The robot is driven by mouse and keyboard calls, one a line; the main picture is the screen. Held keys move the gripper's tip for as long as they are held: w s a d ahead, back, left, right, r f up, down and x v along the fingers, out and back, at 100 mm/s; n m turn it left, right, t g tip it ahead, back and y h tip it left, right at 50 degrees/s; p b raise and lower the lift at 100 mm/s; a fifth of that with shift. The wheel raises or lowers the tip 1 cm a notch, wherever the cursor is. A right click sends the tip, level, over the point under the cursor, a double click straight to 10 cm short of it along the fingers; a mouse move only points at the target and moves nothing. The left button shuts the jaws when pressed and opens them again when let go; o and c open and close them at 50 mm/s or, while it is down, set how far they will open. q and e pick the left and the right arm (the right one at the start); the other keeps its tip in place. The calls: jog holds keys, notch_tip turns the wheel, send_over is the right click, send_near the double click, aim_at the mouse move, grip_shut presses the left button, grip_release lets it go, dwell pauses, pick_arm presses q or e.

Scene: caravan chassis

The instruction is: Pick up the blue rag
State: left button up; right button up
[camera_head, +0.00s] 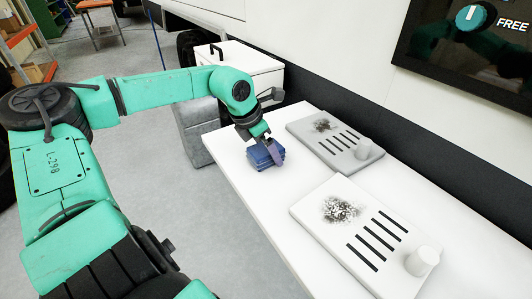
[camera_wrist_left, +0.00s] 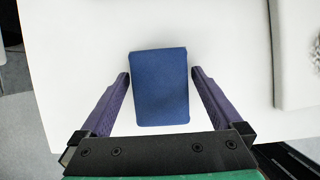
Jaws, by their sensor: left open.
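The blue rag (camera_head: 262,154) lies folded on the white table (camera_head: 240,186), near its far left end. In the left wrist view the rag (camera_wrist_left: 160,88) is a blue rectangle between the two purple fingers. My left gripper (camera_head: 268,149) is right at the rag in the head view, with part of the rag hidden behind a finger. In the left wrist view my left gripper (camera_wrist_left: 160,78) is open, one finger on each side of the rag, with white table showing in both gaps. My right gripper is not in view.
Two white boards with dark smudges and slots, a farther one (camera_head: 312,142) and a nearer one (camera_head: 326,221), lie on the table right of the rag. Each bears a white cylinder. A white cabinet (camera_head: 250,62) stands behind. Bare table lies in front of the rag.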

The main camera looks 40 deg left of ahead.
pick_arm(q)
jog(key=shift+f+b, duration=0.25)
jog(key=shift+b, duration=0.1)
dwell(0.3)
jog(key=c, duration=1.2)
jog(key=shift+r+p, duration=0.45)
jog(key=shift+p, duration=0.1)
notch_tip(320, 180, up, 20)
jog(key=shift+f, duration=0.15)
